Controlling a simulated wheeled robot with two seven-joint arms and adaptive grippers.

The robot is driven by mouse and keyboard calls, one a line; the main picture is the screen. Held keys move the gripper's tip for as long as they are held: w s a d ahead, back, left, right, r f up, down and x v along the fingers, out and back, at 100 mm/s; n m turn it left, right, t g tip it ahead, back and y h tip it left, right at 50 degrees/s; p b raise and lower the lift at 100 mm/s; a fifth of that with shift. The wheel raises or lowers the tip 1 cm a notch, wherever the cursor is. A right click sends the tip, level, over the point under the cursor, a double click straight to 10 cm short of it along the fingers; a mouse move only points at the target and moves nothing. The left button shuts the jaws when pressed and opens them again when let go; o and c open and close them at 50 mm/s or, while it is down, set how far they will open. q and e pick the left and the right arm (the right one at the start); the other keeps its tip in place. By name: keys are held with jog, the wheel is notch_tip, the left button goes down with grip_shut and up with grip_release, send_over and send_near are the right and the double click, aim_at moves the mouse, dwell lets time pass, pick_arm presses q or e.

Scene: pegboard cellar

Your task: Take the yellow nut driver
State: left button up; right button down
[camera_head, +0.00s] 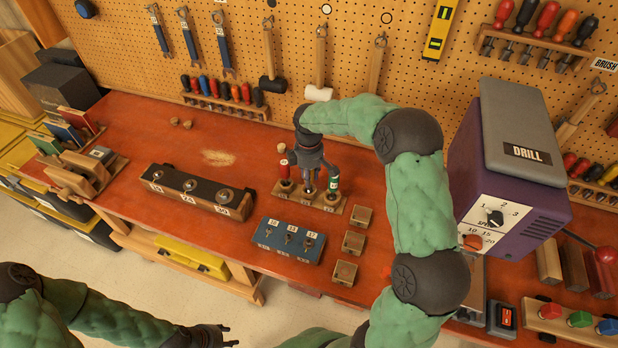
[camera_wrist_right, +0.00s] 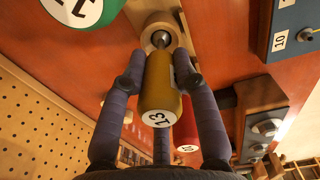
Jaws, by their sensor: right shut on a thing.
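The yellow nut driver, labelled 13 (camera_wrist_right: 157,82), stands upright in a wooden stand (camera_head: 343,207). My right gripper (camera_head: 309,168) is above the stand, shut on the yellow handle. In the right wrist view the fingers (camera_wrist_right: 160,85) press on both sides of the handle, and its shank meets a round hole in the wood. In the head view the gripper mostly hides this driver. A red driver (camera_head: 284,172) and a green driver (camera_head: 333,186) stand on either side of it. My left gripper (camera_head: 228,336) is open and empty at the bottom edge.
A blue block (camera_head: 288,258) with sockets and several small wooden boxes (camera_head: 354,243) sit in front of the stand. A dark long block (camera_head: 196,190) is to the left. The purple drill (camera_head: 510,160) stands to the right. The pegboard is behind.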

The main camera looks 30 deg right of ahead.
jog(key=s+a+r+p, duration=0.1)
jog(key=s+a+r, duration=0.8)
jog(key=r, duration=0.3)
jog(key=shift+s+a+r, duration=0.2)
jog(key=shift+s+a, duration=0.2)
jog(key=shift+s, duration=0.15)
jog(key=c, duration=1.7)
grip_release()
grip_shut()
